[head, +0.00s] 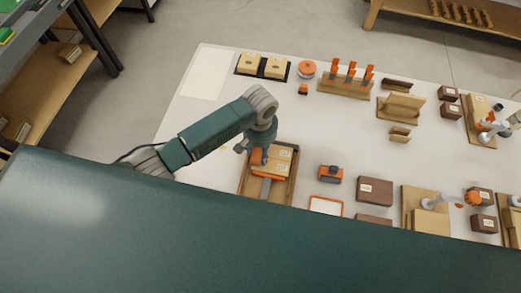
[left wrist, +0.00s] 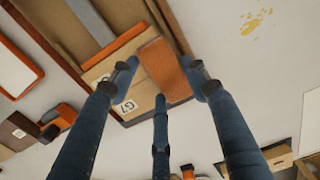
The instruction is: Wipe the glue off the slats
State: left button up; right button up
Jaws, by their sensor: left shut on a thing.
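My left gripper (head: 264,159) is over a wooden tray (head: 243,182) on the white bench. In the left wrist view its fingers (left wrist: 168,82) are closed around a rust-orange block (left wrist: 164,66), which looks like a sponge or pad. Pale wooden pieces (head: 284,156) lie in the tray, one with a label reading G7 (left wrist: 127,107). The block overlaps these pieces in the wrist view; I cannot tell whether it touches them. Yellow splotches (left wrist: 257,21) like glue show on the bench beside the tray. No glue is clearly visible on the pieces. My right gripper is out of view.
An orange-framed white panel (head: 326,206) and an orange-and-black device (head: 331,174) stand right of the tray. Brown boxes (head: 375,190), wooden holders (head: 400,106) and a wooden fixture (head: 429,219) stand farther right. A pale sheet (head: 207,72) lies at the far left.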

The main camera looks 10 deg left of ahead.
pick_arm(q)
jog(key=shift+r, duration=2.9)
